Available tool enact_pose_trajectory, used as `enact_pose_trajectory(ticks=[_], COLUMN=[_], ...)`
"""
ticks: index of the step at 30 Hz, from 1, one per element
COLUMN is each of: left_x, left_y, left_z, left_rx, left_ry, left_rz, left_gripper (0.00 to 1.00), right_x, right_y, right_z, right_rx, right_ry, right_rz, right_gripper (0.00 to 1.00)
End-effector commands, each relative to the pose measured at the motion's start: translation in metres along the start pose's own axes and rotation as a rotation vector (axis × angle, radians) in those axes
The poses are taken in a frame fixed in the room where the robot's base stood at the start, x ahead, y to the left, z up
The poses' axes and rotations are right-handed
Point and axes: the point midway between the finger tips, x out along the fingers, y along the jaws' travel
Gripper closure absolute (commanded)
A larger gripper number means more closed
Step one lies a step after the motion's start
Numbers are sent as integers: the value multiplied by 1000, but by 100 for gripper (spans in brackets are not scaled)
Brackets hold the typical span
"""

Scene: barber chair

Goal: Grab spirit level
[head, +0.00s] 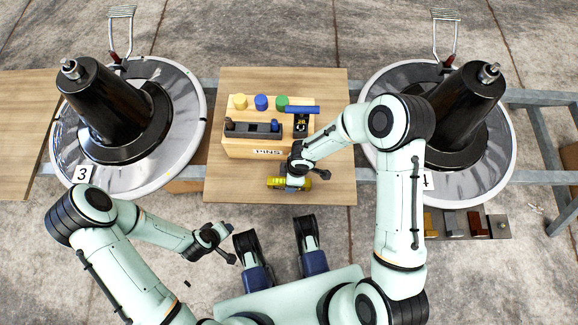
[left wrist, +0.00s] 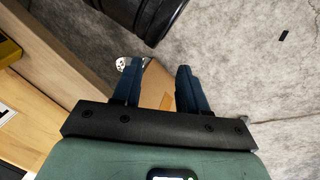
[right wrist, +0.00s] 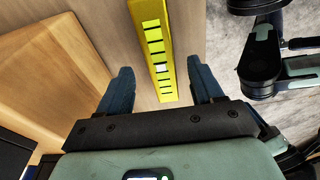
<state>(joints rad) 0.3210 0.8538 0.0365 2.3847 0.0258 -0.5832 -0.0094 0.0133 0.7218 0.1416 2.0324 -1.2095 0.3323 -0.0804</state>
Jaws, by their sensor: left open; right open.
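The yellow spirit level (head: 275,183) lies on the wooden board in front of the pin box. In the right wrist view the spirit level (right wrist: 157,45) runs between the open fingers of my right gripper (right wrist: 163,88); I cannot tell whether they touch it. In the head view my right gripper (head: 296,183) is over the level and hides its middle.
The wooden pin box (head: 240,150) with coloured pins and a dark tray stands behind the level on the board (head: 230,185). Round chair bases marked 3 (head: 187,92) and 4 (head: 458,183) flank the board. Small blocks (head: 475,222) sit at the lower right.

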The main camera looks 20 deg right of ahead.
Motion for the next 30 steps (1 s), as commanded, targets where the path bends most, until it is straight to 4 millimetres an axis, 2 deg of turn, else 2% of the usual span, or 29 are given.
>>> enact_pose_trajectory(ticks=[4, 7, 10, 17, 19, 23, 24, 30], left_x=[17, 23, 26, 25, 25, 25, 25, 25], left_y=[-7, -15, -19, -20, -20, -20, -20, -20], left_z=[-15, -4, 2, 4, 4, 4, 4, 3], left_rx=[-6, -13, -18, -19, -19, -19, -19, -19], left_ry=[44, 12, -9, -14, -14, -14, -14, -13], left_rz=[-7, -21, -29, -31, -31, -31, -31, -30], left_gripper=[57, 57, 57, 57, 57, 57, 57, 57], right_x=[29, 40, 45, 46, 45, 45, 45, 45], right_y=[-2, -2, -2, -2, -2, -2, -2, -2], right_z=[1, 1, 1, 1, 1, 1, 1, 1], right_rx=[-1, -1, 0, 1, 1, 1, 1, 0], right_ry=[-1, 0, 0, 0, 0, 0, 0, 1], right_rz=[-4, -2, -2, -1, -1, -1, -1, -1], right_gripper=[34, 34, 34, 34, 50, 93, 98, 98])
